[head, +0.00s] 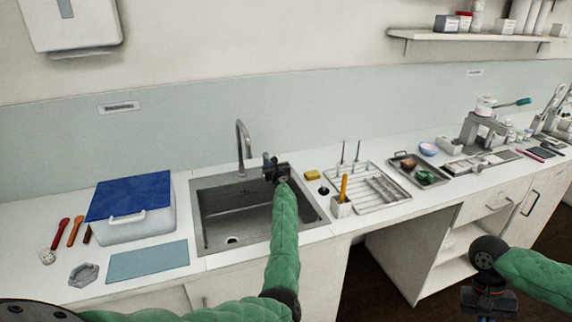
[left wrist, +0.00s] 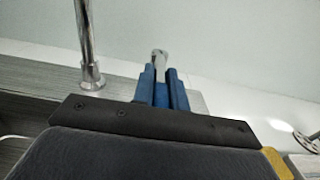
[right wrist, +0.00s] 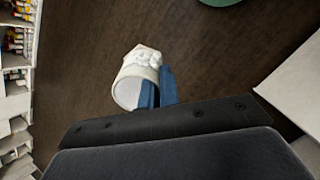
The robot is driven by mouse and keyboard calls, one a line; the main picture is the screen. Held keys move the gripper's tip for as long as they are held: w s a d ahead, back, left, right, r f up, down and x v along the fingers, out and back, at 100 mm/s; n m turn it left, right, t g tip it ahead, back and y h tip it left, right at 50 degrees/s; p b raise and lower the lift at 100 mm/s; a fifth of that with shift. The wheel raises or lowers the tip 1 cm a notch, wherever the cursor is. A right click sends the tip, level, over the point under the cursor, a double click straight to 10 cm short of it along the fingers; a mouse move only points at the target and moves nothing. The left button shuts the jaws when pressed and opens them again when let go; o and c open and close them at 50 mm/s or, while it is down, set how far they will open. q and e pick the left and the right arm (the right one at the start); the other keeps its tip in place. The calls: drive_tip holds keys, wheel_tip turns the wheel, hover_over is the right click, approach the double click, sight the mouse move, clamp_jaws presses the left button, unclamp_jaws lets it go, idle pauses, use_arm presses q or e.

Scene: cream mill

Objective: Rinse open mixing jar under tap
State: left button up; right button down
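The metal tap (head: 243,150) stands at the back of the sink (head: 225,205); no water stream shows. My left gripper (head: 273,168) is just right of the tap, over the sink's back edge. In the left wrist view its blue fingers (left wrist: 161,88) are close together with a small silver piece (left wrist: 159,60) between or just beyond them; contact is unclear. The tap's post (left wrist: 90,60) is left of them. My right gripper (head: 488,302) is low at the front right. Its fingers (right wrist: 158,90) are shut on a white jar (right wrist: 132,83) with white lumpy matter at its far end.
A blue-lidded box (head: 130,205) stands left of the sink, with a blue mat (head: 147,261) in front. A metal rack (head: 375,187), white holder (head: 340,207) and tray (head: 420,170) stand to the right. Below the counter is an open bay; dark floor lies under the jar.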

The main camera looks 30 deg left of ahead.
use_arm(q)
clamp_jaws()
drive_tip(key=shift+f+b, duration=0.15)
drive_tip(key=shift+b, duration=0.2)
use_arm(e)
drive_tip(key=shift+f, duration=0.3)
use_arm(q)
drive_tip(key=shift+w+d+n+g+y+b, duration=0.3)
drive_tip(key=shift+n+g+y+b, duration=0.3)
drive_tip(key=shift+b, duration=1.4)
drive_tip(key=shift+w+d+n+g+y+b, duration=0.15)
drive_tip(key=shift+w+n+g+y+b, duration=0.4)
drive_tip(key=shift+b, duration=1.4)
use_arm(e)
wheel_tip(320, 180, down, 8)
use_arm(q)
drive_tip(key=shift+s+h, duration=0.25)
drive_tip(key=o, duration=0.7)
unclamp_jaws()
